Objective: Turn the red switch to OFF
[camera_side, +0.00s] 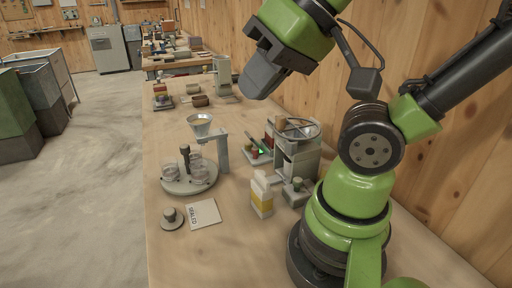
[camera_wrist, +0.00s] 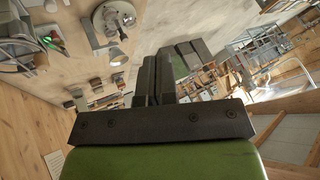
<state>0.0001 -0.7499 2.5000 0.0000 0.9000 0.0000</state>
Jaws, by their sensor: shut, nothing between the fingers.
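A small panel (camera_side: 255,155) stands beside the mixer on the bench in the side view, with a glowing green light and small red parts. The red switch is too small for me to tell its setting. In the wrist view a green light and a red part (camera_wrist: 56,40) show at the upper left. My gripper (camera_side: 258,88) is shut and empty, high above the bench, well apart from the panel. Its fingers (camera_wrist: 153,78) lie together in the wrist view.
The mixer (camera_side: 298,150) with a round open top is right of the panel. A carton (camera_side: 261,196), a funnel stand (camera_side: 222,152), a round tray of glasses (camera_side: 176,188) and a card (camera_side: 204,213) are nearby. The bench front is mostly clear. A wooden wall (camera_side: 460,130) runs behind.

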